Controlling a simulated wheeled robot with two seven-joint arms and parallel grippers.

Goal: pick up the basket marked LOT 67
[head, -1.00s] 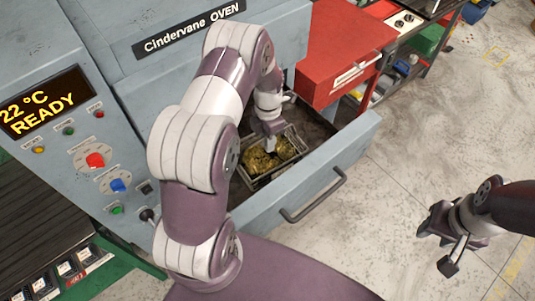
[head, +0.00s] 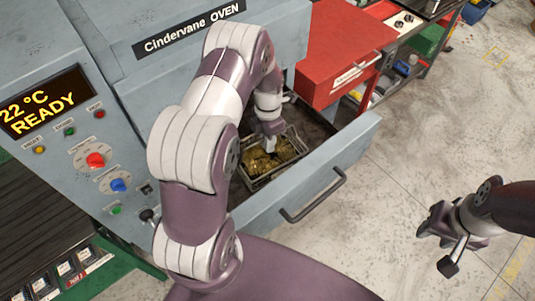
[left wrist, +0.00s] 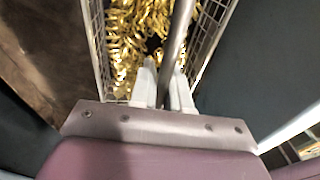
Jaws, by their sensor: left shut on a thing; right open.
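A wire basket (head: 254,184) full of gold-coloured coils (head: 262,163) sits inside the open oven drawer. Its wire side also shows in the left wrist view (left wrist: 96,35). No lot mark is readable on it. My left gripper (head: 270,147) reaches down over the basket. In the left wrist view its fingers (left wrist: 164,80) are shut on the basket's grey handle bar (left wrist: 178,35), above the coils. My left wrist hides part of the basket's far side. My right gripper (head: 437,249) is open and empty over the floor at the right.
The drawer front (head: 325,165) with its dark handle (head: 313,196) stands in front of the basket. The oven (head: 120,75) body is behind and left. A red cabinet (head: 345,50) stands beyond the drawer. Floor at the right is clear.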

